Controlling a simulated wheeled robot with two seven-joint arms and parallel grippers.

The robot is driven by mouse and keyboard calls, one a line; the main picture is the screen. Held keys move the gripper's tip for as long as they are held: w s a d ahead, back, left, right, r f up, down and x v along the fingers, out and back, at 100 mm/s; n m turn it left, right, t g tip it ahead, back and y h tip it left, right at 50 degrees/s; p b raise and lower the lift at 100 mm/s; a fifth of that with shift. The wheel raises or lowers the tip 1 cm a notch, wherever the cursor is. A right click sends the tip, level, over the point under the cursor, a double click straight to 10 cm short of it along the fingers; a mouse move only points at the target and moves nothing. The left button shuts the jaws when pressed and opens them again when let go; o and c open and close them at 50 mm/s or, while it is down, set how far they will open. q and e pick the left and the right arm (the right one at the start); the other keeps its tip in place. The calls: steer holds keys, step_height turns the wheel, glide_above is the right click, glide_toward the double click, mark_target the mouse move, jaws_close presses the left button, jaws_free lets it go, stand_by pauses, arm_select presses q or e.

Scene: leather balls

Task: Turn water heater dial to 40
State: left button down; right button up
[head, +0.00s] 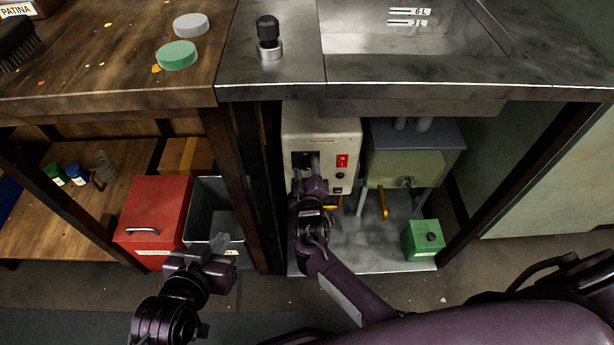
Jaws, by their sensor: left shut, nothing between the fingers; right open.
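The water heater appears to be the cream box (320,130) under the metal sink counter. Its front has a dark area (296,160) at the left, a red switch (342,160) and a small black knob (340,175). My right gripper (306,165) is open, its fingers in front of the dark area. The dial and its numbers cannot be made out; the gripper covers part of the front. I cannot tell whether the fingers touch the dial. My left gripper (221,243) is shut and empty, low in front of the grey bin.
A greenish tank (405,168) with yellow-handled parts stands right of the heater. A green box (423,240) sits on the metal shelf. A red box (153,215) and grey bin (213,195) are at left. Dark table legs (235,190) stand between the bin and heater.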

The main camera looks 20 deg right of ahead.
steer(key=p+v, duration=0.1)
steer(key=v, duration=0.1)
steer(key=shift+s, duration=0.3)
arm_select(q)
steer(key=s+a+f+g+y+p, duration=0.1)
steer(key=s+a+f+g+y, duration=0.1)
steer(key=s+f+g, duration=0.3)
step_height(320, 180, down, 2)
steer(key=s+a, duration=0.1)
steer(key=s, duration=0.2)
steer(key=shift+f+g, duration=0.2)
steer(key=shift+g, duration=0.1)
arm_select(e)
steer(key=v, duration=0.5)
steer(key=shift+a, duration=0.1)
arm_select(q)
steer(key=shift+w, duration=0.1)
arm_select(e)
steer(key=shift+s+f, duration=0.1)
